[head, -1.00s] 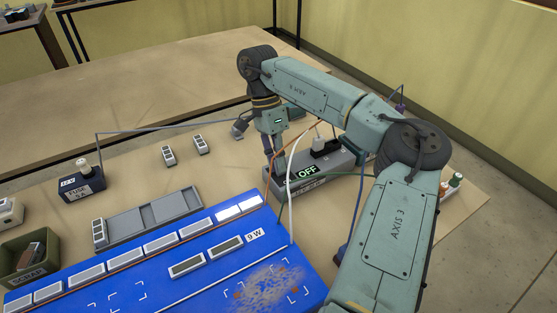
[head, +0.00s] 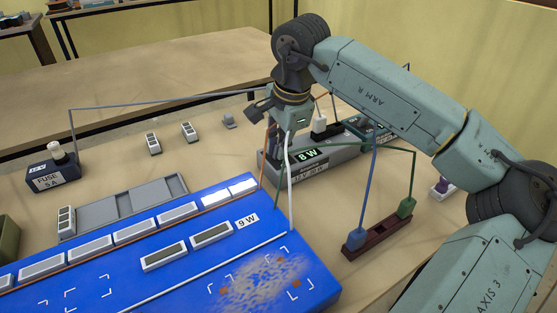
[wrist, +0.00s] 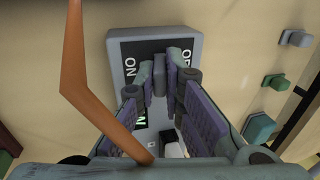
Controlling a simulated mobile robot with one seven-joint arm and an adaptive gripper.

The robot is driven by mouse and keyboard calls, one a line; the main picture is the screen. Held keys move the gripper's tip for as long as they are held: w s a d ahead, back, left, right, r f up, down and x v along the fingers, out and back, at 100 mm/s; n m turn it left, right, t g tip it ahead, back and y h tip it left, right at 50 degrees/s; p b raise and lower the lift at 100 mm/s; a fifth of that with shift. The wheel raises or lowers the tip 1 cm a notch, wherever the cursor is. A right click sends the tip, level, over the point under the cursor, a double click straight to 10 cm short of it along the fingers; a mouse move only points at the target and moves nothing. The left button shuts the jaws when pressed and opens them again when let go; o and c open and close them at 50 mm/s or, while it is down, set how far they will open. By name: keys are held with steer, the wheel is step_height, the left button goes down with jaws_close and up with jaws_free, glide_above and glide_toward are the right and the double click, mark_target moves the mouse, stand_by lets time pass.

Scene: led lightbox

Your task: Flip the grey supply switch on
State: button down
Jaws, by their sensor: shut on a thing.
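The grey supply box (head: 338,160) stands behind the blue board, and its display (head: 307,154) reads 8 W. My gripper (head: 272,148) is at the box's left end, pointing down. In the wrist view the supply (wrist: 117,68) has ON marked on the left and OFF on the right of a dark panel. There my gripper (wrist: 160,82) is shut on the small grey switch (wrist: 159,70) between its fingertips. The fingers hide part of the switch, so its exact tilt is hard to tell.
The blue board (head: 130,292) carries a row of light modules; the right-end ones (head: 243,187) look bright. Blue and green plugs sit in a dark red block (head: 378,238). An orange wire (wrist: 75,65) crosses close to my gripper. A fuse box (head: 57,174) stands at left.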

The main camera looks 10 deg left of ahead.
steer(key=shift+s+d+f+t+y+b, duration=0.2)
steer(key=shift+t+y+b, duration=0.3)
steer(key=shift+b, duration=0.6)
steer(key=shift+r, duration=0.15)
steer(key=c, duration=2)
jaws_free()
steer(key=v, duration=1.2)
steer(key=shift+s, duration=0.1)
